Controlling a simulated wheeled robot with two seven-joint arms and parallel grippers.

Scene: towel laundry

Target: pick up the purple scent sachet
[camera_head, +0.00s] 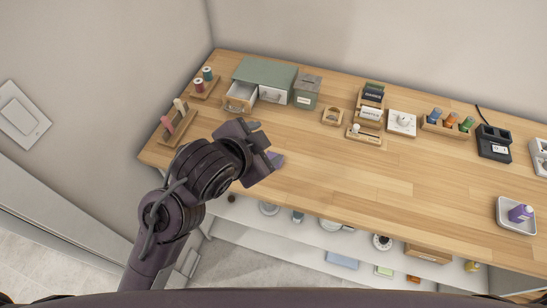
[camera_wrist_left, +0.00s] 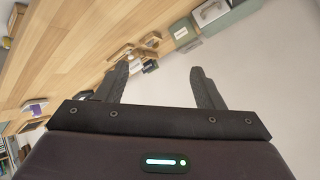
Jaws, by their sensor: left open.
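My right gripper is not in view.
A green drawer cabinet (camera_head: 266,72), with a drawer (camera_head: 239,97) pulled out, spools (camera_head: 199,85) and small holders line the back. The middle of the table (camera_head: 370,180) is clear.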

